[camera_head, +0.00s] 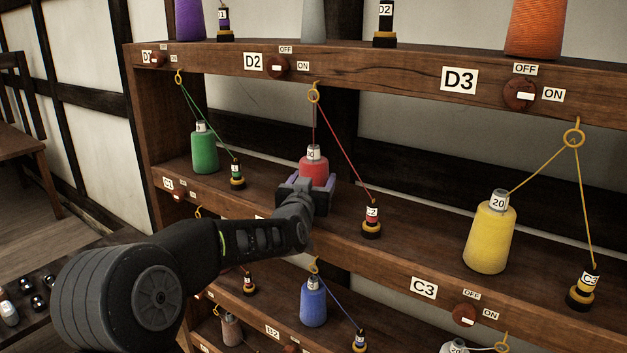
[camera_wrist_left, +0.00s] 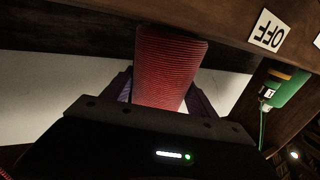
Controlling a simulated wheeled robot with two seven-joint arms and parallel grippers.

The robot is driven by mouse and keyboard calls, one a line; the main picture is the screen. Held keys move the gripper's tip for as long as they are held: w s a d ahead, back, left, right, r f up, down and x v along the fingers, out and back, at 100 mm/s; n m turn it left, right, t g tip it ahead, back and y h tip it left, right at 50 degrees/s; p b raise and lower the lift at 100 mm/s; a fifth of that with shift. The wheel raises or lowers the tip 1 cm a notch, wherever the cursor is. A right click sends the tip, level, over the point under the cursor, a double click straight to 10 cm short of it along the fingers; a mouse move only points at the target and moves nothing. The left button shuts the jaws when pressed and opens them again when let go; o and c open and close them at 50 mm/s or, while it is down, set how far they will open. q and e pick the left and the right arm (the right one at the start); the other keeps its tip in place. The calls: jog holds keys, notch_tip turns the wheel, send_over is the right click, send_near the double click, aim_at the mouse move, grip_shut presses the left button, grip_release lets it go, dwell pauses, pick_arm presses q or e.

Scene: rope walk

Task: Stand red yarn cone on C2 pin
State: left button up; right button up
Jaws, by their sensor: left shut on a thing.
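The red yarn cone (camera_head: 314,172) stands upright at the middle place of the C shelf, with a white label band on its top. A red thread runs from the cone up to a yellow ring and down to a small bobbin (camera_head: 371,218) to its right. My left gripper (camera_head: 308,185) is shut on the cone's lower part from the front. The cone's red wound side (camera_wrist_left: 168,70) also fills the middle of the left wrist view, between the fingers. The pin is hidden, and I cannot tell whether the cone touches the shelf. My right gripper is not in view.
A green cone (camera_head: 204,150) stands to the left and a yellow cone (camera_head: 490,236) to the right on the same shelf. The D shelf board (camera_head: 400,80) is above, with hanging rings and threads. A blue cone (camera_head: 313,303) stands below.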

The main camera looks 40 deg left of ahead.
pick_arm(q)
jog(key=o, duration=1.7)
jog(key=shift+f, duration=0.1)
jog(key=shift+r, duration=0.2)
jog(key=shift+s+d+f, duration=0.1)
jog(key=shift+s, duration=0.15)
jog(key=b+v, duration=0.3)
jog(key=v, duration=0.8)
jog(key=shift+s+d, duration=0.1)
jog(key=shift+s, duration=0.15)
